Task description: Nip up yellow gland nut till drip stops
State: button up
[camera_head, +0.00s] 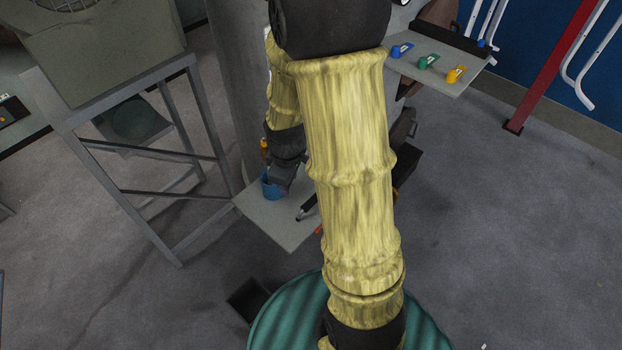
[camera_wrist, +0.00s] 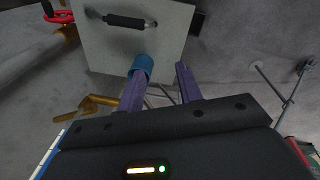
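My gripper (camera_wrist: 160,88) shows two purple fingers, spread apart with nothing clearly held between them. A blue cylinder (camera_wrist: 142,66) lies just beyond the left fingertip, partly covered by it; I cannot tell whether they touch. In the head view the blue cylinder (camera_head: 272,187) is at the left edge of a small grey plate, beside my wrist. No part is clearly a yellow gland nut. A yellow piece (camera_head: 454,74) sits with blue and green ones on the back-right shelf. In the wrist view a yellow bent part (camera_wrist: 92,104) is left of the fingers. No drip is visible.
The grey plate (camera_wrist: 95,50) carries a black handle (camera_wrist: 128,21) in the wrist view. A red ring-shaped part (camera_wrist: 58,15) is at upper left. A grey metal stand (camera_head: 130,150) is left, a green ribbed drum (camera_head: 285,325) in front. The right floor is open.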

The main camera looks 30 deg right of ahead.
jog(key=w+d+f+n+p, duration=0.1)
jog(key=d+f+n, duration=0.2)
jog(key=f+n, duration=0.1)
jog(key=w+d+f+n+g+p, duration=0.1)
jog(key=w+d+f+n+p, duration=0.1)
jog(key=d+f+n, duration=0.1)
jog(key=w+d+f+n+p, duration=0.1)
jog(key=w+d+f+n, duration=0.1)
jog(key=f+n, duration=0.4)
jog(key=shift+d+f+n+g, duration=0.1)
jog(key=shift+d+n+g, duration=0.2)
jog(key=shift+d, duration=0.1)
notch_tip(320, 180, down, 8)
jog(key=b, duration=0.6)
grip_shut()
jog(key=shift+r+p, duration=2.05)
jog(key=shift+r, duration=0.65)
jog(key=shift+f, duration=0.1)
